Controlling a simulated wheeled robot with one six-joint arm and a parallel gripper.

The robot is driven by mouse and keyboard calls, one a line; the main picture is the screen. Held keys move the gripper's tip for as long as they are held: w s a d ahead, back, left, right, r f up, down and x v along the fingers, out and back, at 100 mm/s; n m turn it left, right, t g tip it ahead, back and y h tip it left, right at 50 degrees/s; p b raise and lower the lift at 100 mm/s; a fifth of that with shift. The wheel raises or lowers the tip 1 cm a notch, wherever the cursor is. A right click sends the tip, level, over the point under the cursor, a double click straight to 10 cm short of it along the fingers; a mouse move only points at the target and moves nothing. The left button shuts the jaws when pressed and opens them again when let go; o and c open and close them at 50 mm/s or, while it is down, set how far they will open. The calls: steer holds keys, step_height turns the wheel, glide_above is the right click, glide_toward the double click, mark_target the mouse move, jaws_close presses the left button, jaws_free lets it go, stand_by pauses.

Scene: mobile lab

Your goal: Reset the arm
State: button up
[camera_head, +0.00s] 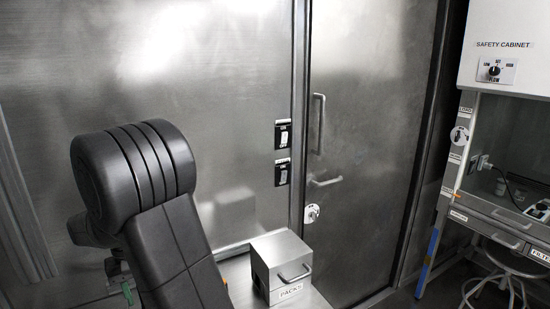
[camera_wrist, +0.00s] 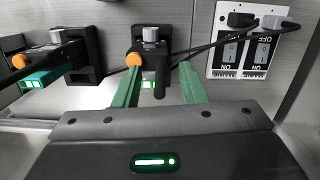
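My gripper (camera_wrist: 160,72) shows in the wrist view as two green fingers held apart, with nothing between them that I can see gripped. The fingers point at a black holder (camera_wrist: 150,50) with an orange knob, a grey top block and a small green lit part. The fingertips lie to either side of this holder in the picture; whether they touch it I cannot tell. My gripper's dark body with a lit green bar fills the bottom of the wrist view.
A second black holder (camera_wrist: 82,50) with a green lit block (camera_wrist: 38,80) stands at left. Wall switches (camera_wrist: 232,45) with cables are at right. The head view shows a metal box marked PACKS (camera_head: 283,262), a closed steel door (camera_head: 365,130) and a safety cabinet (camera_head: 505,45).

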step_height(320, 180, down, 2)
steer(key=shift+s+d+f, duration=0.1)
steer(key=shift+r+p, duration=0.35)
steer(key=shift+r, duration=0.15)
steer(key=shift+f, duration=0.1)
steer(key=shift+f+b, duration=0.45)
steer(key=shift+f, duration=0.05)
step_height(320, 180, up, 14)
steer(key=w+a, duration=0.1)
steer(key=f, duration=0.9)
steer(key=s+d+f, duration=0.1)
steer(key=f, duration=0.3)
steer(key=shift+f, duration=0.25)
step_height(320, 180, up, 4)
steer(key=p, duration=0.3)
steer(key=shift+b, duration=0.3)
steer(key=shift+r, duration=0.3)
